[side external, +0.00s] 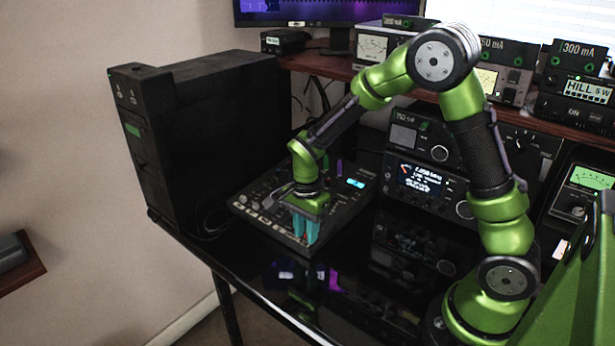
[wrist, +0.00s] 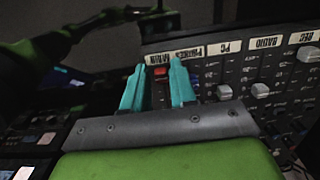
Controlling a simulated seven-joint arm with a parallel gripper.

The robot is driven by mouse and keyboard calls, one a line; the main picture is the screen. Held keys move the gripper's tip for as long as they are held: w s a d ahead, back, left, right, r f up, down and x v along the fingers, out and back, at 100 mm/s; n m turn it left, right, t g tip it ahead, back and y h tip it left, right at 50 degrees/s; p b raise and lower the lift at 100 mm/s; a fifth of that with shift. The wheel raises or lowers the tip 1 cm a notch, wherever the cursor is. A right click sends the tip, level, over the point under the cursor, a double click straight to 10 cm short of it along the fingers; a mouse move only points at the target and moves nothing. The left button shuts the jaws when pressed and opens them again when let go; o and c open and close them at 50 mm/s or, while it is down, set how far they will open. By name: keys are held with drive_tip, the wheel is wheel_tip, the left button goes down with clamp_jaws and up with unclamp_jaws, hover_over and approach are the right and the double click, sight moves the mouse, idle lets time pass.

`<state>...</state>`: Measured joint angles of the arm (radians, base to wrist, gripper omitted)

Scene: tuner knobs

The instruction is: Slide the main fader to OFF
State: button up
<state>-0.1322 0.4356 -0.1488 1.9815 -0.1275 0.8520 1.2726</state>
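The mixer panel (side external: 343,206) lies on the black desk and also fills the right of the wrist view (wrist: 215,66). Its labels appear upside down there. The MAIN label (wrist: 175,56) sits by a red fader cap (wrist: 160,71), which shows between my fingertips. My gripper (side external: 305,240) is at the mixer's front edge, its teal fingers pointing down. In the wrist view my gripper (wrist: 157,66) is open, with a finger on each side of the red cap. I cannot tell whether either finger touches the cap. The fader's slot and OFF mark are not readable.
White fader caps stand right of the red one, the nearest beside the right finger (wrist: 223,92), others under RADIO (wrist: 260,90) and REC (wrist: 308,54). A radio unit (side external: 420,185) stands right of the mixer and a black computer tower (side external: 150,150) left. The desk in front is clear.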

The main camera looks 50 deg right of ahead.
sight(305, 234)
wheel_tip(305, 234, up, 17)
idle(0.4)
drive_tip(key=shift+f, duration=0.1)
drive_tip(key=s+a+r+n+t+y, duration=0.2)
drive_tip(key=s+n+t, duration=0.5)
drive_tip(key=s+n, duration=0.7)
drive_tip(key=shift+s+a+r, duration=0.3)
drive_tip(key=shift+a+r, duration=0.2)
drive_tip(key=shift+r, duration=0.2)
